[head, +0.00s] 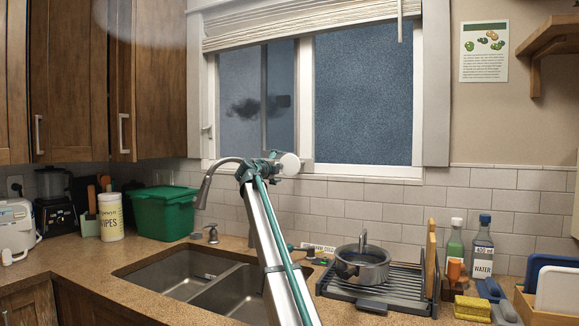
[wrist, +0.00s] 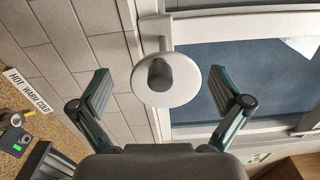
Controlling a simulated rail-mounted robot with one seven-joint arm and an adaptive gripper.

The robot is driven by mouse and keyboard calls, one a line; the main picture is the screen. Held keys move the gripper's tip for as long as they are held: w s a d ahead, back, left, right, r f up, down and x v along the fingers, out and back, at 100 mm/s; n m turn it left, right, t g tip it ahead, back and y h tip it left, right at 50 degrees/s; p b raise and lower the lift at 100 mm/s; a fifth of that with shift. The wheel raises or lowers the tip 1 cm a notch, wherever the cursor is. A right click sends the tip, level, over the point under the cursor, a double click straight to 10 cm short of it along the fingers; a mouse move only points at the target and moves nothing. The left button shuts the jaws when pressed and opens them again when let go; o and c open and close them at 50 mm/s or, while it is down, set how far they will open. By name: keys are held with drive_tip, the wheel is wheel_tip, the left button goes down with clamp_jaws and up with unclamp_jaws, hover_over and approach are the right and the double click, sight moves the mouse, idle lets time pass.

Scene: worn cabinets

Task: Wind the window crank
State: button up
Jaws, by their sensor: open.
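The window crank shows in the wrist view as a white round disc (wrist: 180,92) with a dark grey knob (wrist: 160,74) standing out from it, at the lower window frame. In the head view its white end (head: 290,163) shows at the window sill, just beyond my gripper (head: 270,161). In the wrist view my gripper (wrist: 160,78) is open. Its fingers are on either side of the disc and knob, with clear gaps on both sides. The window (head: 363,98) has a pale frame. My gripper hides part of the crank in the head view.
Below are a double sink (head: 180,275) with a faucet (head: 207,183), and a dish rack (head: 375,287) holding a pot (head: 364,264). A green bin (head: 162,211) stands left. Bottles (head: 481,250) stand right. White tile wall (head: 385,197) lies under the sill.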

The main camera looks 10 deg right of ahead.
drive_tip(key=shift+b+v, duration=1.95)
drive_tip(key=shift+v, duration=0.9)
drive_tip(key=shift+a, duration=0.1)
